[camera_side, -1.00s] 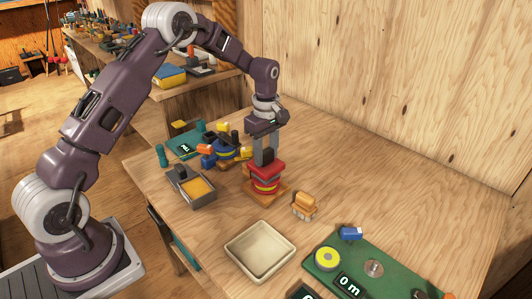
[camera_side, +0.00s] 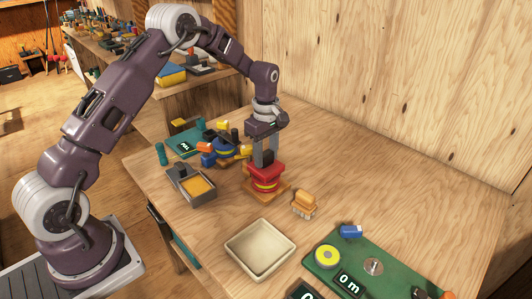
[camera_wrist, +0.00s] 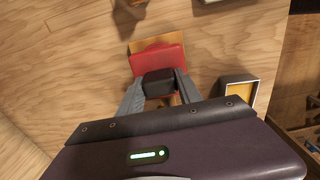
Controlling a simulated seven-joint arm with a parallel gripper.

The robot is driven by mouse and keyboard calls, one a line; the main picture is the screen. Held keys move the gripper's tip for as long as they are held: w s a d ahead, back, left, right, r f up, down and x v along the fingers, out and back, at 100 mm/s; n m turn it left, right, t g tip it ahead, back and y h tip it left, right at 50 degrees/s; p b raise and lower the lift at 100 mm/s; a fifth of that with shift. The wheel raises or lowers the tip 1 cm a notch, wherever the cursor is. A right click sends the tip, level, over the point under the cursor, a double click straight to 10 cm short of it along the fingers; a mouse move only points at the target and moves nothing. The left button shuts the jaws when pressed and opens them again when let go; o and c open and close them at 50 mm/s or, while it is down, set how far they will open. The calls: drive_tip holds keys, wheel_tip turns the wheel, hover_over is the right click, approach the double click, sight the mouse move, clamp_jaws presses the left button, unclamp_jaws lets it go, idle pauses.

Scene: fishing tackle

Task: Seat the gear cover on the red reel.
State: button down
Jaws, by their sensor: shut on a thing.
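In the wrist view the red top (camera_wrist: 157,60) shows just beyond the block. Whether the block touches the reel cannot be told; its underside is hidden.
A blue reel (camera_side: 222,158) with orange and yellow parts stands close behind to the left. A grey tray with yellow inside (camera_side: 190,186) is left, and a tan brush-like block (camera_side: 304,204) right. An empty cream tray (camera_side: 260,248) and green mat (camera_side: 390,275) lie in front.

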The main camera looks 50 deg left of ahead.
sight(266, 153)
drive_tip(key=shift+f, duration=0.65)
drive_tip(key=c, duration=0.7)
unclamp_jaws()
wheel_tip(266, 153, up, 7)
drive_tip(key=shift+r, duration=0.1)
drive_tip(key=s+d+r+m+t, duration=0.25)
drive_tip(key=s+r+m, duration=0.25)
drive_tip(key=s+r, duration=0.35)
drive_tip(key=s+d+r+m+t, duration=0.1)
drive_tip(key=s+d+r+m, duration=0.3)
drive_tip(key=s+r, duration=0.4)
drive_tip(key=s+d+m, duration=0.1)
drive_tip(key=s+m, duration=0.2)
drive_tip(key=s, duration=0.2)
drive_tip(key=s+d+m+t, duration=0.1)
drive_tip(key=s+m, duration=0.2)
drive_tip(key=s, duration=0.3)
drive_tip(key=s+d+m+t, duration=0.1)
drive_tip(key=s+m, duration=0.2)
drive_tip(key=s, duration=0.3)
drive_tip(key=shift+r, duration=0.15)
